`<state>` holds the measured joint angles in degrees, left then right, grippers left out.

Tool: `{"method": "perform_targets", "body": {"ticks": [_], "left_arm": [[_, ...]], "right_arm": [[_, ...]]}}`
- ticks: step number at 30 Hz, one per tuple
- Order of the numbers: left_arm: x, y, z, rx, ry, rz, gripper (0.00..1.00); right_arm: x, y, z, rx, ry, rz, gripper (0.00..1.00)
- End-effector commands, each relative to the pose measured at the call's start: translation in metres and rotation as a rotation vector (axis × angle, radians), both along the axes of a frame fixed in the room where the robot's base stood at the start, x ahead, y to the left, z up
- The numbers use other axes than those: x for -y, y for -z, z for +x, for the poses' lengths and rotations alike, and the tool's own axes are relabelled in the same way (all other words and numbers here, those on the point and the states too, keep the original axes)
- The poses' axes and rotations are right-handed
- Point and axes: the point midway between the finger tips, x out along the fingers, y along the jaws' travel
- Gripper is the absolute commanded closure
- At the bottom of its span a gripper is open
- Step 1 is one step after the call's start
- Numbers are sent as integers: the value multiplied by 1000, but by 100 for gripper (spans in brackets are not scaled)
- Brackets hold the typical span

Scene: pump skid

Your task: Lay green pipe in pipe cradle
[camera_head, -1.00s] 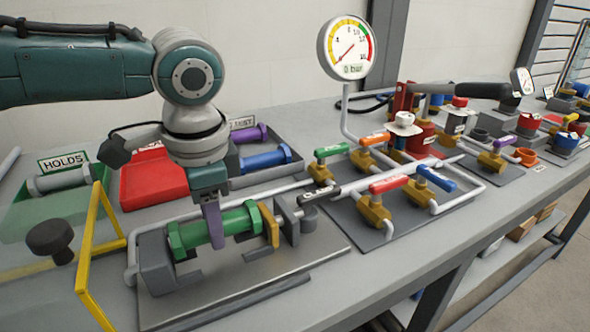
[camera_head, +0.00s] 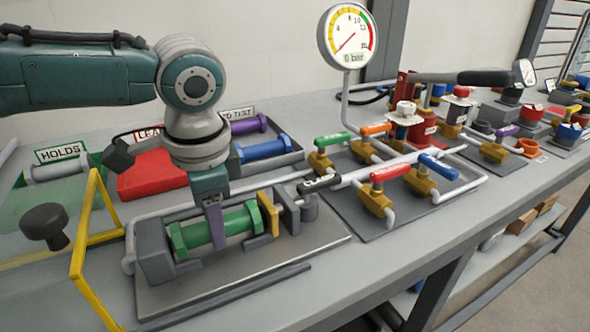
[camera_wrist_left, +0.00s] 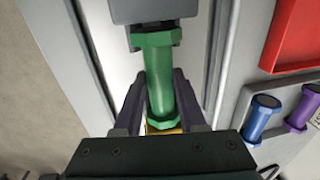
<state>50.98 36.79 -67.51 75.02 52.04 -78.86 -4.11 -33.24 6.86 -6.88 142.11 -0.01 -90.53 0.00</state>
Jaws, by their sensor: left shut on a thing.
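The green pipe (camera_head: 233,223), with a hex flange at each end, lies level between a grey end block (camera_head: 153,250) and a yellow plate (camera_head: 268,212). My left gripper (camera_head: 216,232) is shut around its middle from above. The pipe also shows between the fingers in the left wrist view (camera_wrist_left: 160,75). Low dark cradle supports (camera_head: 258,241) show beside and under the pipe's flanges. The pipe sits very low at them; I cannot tell whether it touches. My right gripper is not in view.
A yellow frame (camera_head: 78,262) stands left of the skid plate (camera_head: 300,255). A red box (camera_head: 150,175) and a tray with blue (camera_head: 265,150) and purple pipes lie behind. Valves with coloured handles (camera_head: 390,172) and a gauge (camera_head: 348,38) stand to the right.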

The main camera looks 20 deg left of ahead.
Motion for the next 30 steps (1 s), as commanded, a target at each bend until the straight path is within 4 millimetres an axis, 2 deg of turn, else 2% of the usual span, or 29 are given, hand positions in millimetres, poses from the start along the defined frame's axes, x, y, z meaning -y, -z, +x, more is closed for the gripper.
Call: {"method": "perform_targets", "body": {"ticks": [11, 12, 21, 30], "left_arm": [[0, 3, 0, 1, -1, -1, 100], [0, 3, 0, 2, -1, 0, 58], [0, 3, 0, 0, 0, 0, 25], [0, 0, -1, -1, 0, 0, 25]], "right_arm": [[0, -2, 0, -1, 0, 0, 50], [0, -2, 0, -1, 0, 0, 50], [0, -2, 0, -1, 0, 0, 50], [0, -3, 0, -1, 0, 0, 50]]}}
